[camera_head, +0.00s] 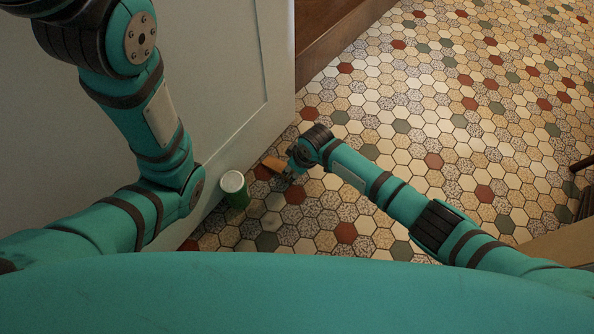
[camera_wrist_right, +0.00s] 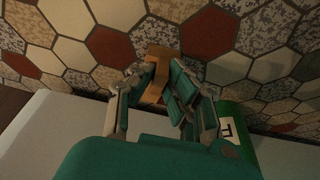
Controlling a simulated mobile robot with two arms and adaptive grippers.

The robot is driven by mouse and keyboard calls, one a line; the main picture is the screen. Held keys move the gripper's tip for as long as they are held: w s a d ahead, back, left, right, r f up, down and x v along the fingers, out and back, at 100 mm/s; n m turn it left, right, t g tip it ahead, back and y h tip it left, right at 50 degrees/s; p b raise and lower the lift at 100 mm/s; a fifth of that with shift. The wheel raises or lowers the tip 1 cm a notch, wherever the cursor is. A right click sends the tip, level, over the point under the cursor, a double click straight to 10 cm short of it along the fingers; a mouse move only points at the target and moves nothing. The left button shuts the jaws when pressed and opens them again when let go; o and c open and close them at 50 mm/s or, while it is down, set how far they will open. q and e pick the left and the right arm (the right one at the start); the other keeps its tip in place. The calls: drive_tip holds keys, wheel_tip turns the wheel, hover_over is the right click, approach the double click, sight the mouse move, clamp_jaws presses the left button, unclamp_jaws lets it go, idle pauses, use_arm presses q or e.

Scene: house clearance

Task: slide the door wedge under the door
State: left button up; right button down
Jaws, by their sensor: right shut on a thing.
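The door wedge (camera_head: 272,163) is a small orange-brown piece low over the tiled floor, close to the door's lower edge. My right gripper (camera_head: 285,172) is shut on it; in the right wrist view the wedge (camera_wrist_right: 159,56) sticks out between the fingers (camera_wrist_right: 160,88). The door (camera_head: 222,95) is a pale panelled slab at the left. It shows as a pale band in the right wrist view (camera_wrist_right: 45,128). The wedge appears apart from the door; I cannot tell whether it touches the floor. My left arm crosses in front of the door, and its gripper is out of view.
A green can (camera_head: 235,190) with a white lid stands on the floor by the door, just left of my right gripper. A brown wooden step or frame (camera_head: 335,35) lies beyond the door's edge. The hexagon-tiled floor (camera_head: 450,110) is wide open to the right.

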sight(280, 166)
drive_tip(key=shift+w+a+b, duration=0.6)
drive_tip(key=shift+a+b, duration=0.05)
drive_tip(key=shift+a, duration=0.25)
drive_tip(key=shift+w+a+b, duration=0.55)
drive_tip(key=shift+a+b, duration=0.1)
drive_tip(key=shift+a, duration=0.2)
drive_tip(key=shift+w+a+b, duration=0.35)
drive_tip(key=shift+a+b, duration=0.2)
drive_tip(key=shift+w+a+b, duration=0.35)
drive_tip(key=shift+a+b, duration=0.15)
drive_tip(key=shift+a, duration=0.05)
drive_tip(key=c, duration=0.7)
unclamp_jaws()
drive_tip(key=shift+o, duration=0.2)
